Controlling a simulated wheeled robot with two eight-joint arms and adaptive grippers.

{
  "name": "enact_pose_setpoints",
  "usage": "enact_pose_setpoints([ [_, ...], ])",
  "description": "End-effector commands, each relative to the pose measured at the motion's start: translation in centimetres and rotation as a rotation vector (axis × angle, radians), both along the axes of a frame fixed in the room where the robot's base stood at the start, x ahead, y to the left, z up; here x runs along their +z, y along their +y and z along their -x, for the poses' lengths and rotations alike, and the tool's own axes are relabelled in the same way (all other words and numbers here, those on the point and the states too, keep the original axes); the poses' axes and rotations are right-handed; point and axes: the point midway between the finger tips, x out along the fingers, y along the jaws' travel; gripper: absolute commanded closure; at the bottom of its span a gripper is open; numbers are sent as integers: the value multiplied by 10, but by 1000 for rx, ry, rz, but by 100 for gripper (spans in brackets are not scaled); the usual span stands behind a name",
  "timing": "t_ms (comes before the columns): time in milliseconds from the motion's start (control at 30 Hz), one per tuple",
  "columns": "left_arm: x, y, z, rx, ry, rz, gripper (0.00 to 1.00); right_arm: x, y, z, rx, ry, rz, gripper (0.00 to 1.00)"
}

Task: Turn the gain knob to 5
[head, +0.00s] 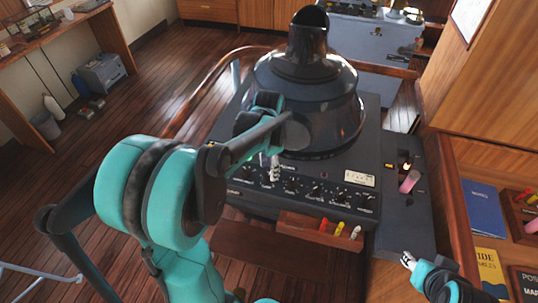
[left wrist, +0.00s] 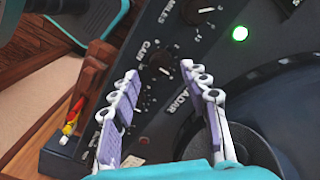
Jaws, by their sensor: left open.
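The gain knob (left wrist: 161,64) is a small black knob beside the "GAIN" lettering in the left wrist view. Its pointer and scale are too small to read surely. It lies on the black radar console panel (head: 243,192). My left gripper (head: 273,170) is over the row of knobs in the head view and hides part of it. In the left wrist view the left gripper (left wrist: 160,72) is open, with a fingertip on each side of the gain knob; contact cannot be told. My right gripper (head: 408,260) is at the lower right, away from the knob; its opening is unclear.
The tall black radar hood (head: 305,85) rises behind the panel. A green light (left wrist: 240,33) and another large knob (left wrist: 197,10) are near the fingers. A wooden tray with coloured markers (head: 325,228) juts from the console front. A blue book (head: 484,210) lies right.

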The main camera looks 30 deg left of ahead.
Motion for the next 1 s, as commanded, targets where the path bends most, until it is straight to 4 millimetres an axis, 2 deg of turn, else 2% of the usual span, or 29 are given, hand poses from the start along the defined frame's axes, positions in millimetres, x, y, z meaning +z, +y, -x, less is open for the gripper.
enact_pose_setpoints([
  [200,50,0,0,0,0,0,54,0,0,0,0,0,0,60],
  [400,80,0,0,0,0,0,54,0,0,0,0,0,0,60],
  [600,90,0,0,0,0,0,54,0,0,0,0,0,0,60],
  [1000,89,0,0,0,0,0,54,0,0,0,0,0,0,60],
])
